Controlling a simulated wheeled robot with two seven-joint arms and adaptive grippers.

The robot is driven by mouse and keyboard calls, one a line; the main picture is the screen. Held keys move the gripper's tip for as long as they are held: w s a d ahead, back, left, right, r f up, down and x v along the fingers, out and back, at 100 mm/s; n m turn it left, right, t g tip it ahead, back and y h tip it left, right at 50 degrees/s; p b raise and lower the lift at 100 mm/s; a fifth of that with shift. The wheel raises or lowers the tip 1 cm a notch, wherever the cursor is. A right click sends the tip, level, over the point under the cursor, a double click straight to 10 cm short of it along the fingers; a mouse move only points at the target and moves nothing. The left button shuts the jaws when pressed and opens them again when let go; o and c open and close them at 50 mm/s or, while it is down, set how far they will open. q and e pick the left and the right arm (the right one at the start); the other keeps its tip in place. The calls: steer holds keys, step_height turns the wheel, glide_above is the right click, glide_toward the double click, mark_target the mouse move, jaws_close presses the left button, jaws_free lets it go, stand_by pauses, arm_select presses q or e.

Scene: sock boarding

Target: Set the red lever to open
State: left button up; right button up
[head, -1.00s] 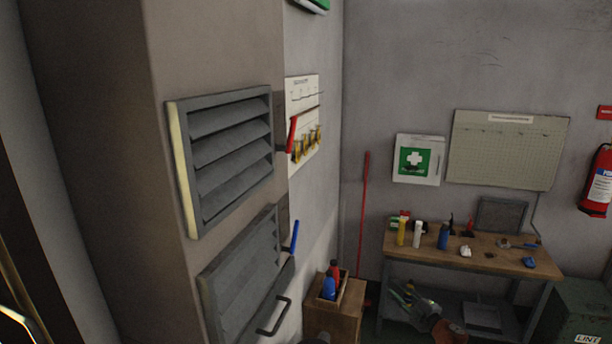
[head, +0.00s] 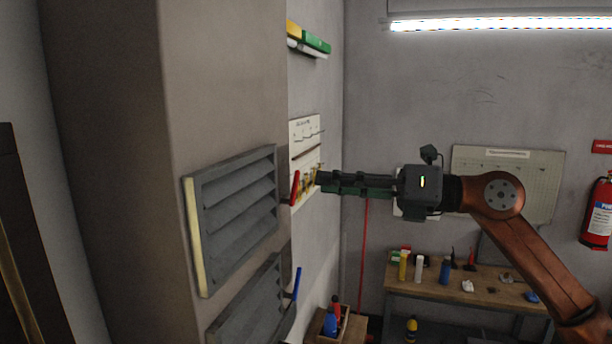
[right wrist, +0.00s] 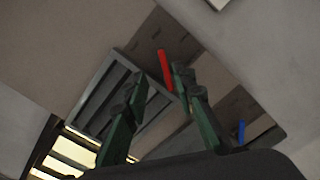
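The red lever (head: 295,187) stands nearly upright, tilted slightly, on the side of the wall block, beside the upper grey louvre. My right gripper (head: 318,180) reaches in from the right at about the lever's height, its fingertips just right of it. In the right wrist view the fingers (right wrist: 160,82) are apart and empty. The red lever also shows there (right wrist: 165,69), beyond the fingertips and nearer the right-hand finger. I cannot tell whether they touch. My left gripper is not in view.
A blue lever (head: 297,283) sits lower, beside the lower louvre (head: 247,305). A white board with yellow-handled items (head: 305,135) hangs behind the fingertips. A workbench (head: 470,284) with bottles stands at the back right. The space around my right forearm looks clear.

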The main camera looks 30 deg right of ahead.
mark_target(298, 184)
steer(key=p+x, duration=0.4)
steer(key=x, duration=0.1)
steer(key=shift+w+d+p, duration=0.1)
steer(key=shift+w+p, duration=0.2)
steer(key=shift+w, duration=0.15)
steer(key=shift+w+a+p, duration=0.25)
steer(key=shift+a+p, duration=0.25)
steer(key=shift+p, duration=0.05)
steer(key=shift+w+d+f, duration=0.1)
steer(key=shift+w+f, duration=0.1)
steer(key=shift+w, duration=0.15)
steer(key=shift+s, duration=0.1)
steer(key=c, duration=0.3)
jaws_close()
